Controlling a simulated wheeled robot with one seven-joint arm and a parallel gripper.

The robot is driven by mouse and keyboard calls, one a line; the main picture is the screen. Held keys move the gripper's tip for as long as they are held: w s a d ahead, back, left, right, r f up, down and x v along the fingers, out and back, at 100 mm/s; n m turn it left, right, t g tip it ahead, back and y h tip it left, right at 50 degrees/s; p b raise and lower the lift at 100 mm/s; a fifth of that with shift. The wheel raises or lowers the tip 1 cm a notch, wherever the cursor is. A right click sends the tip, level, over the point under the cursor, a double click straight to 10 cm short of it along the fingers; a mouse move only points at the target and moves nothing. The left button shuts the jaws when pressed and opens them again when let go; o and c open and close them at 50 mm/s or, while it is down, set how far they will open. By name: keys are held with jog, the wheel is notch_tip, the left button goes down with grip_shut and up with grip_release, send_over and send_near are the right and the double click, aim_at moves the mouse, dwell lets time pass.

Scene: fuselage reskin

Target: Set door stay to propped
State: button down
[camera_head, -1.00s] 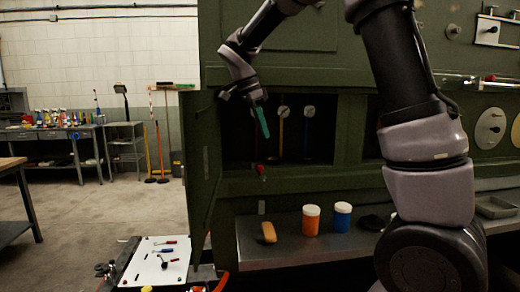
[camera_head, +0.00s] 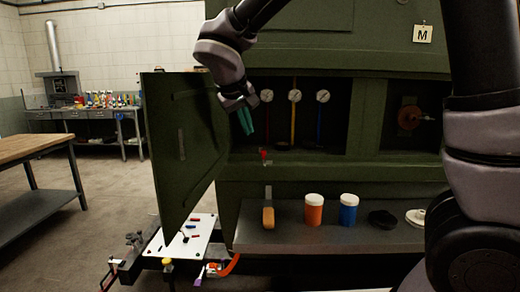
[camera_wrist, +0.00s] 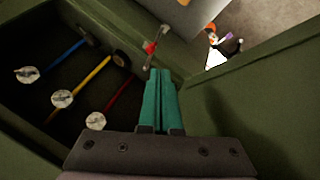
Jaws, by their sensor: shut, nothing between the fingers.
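The green door (camera_head: 182,150) stands open at the left of the gauge bay; its face also shows at the right in the wrist view (camera_wrist: 250,110). A small red-knobbed lever (camera_head: 264,154), which looks like the door stay, sits on the sill below the bay opening. In the wrist view the red lever (camera_wrist: 151,46) lies just beyond my fingertips, with a gap. My gripper (camera_head: 246,122) hangs in front of the bay opening beside the door, above the lever. Its green fingers (camera_wrist: 160,72) are together and empty. I cannot tell how the stay is set.
Several gauges with coloured stems stand in the bay, including a blue one (camera_head: 322,97). An orange-handled tool (camera_head: 268,215), an orange jar (camera_head: 313,210) and a blue jar (camera_head: 348,210) are on the shelf below. A white tool board (camera_head: 185,238) lies under the door. A workbench (camera_head: 40,147) stands left.

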aim_at(263, 153)
jog(key=shift+d, duration=0.1)
jog(key=x, duration=1)
dwell(0.3)
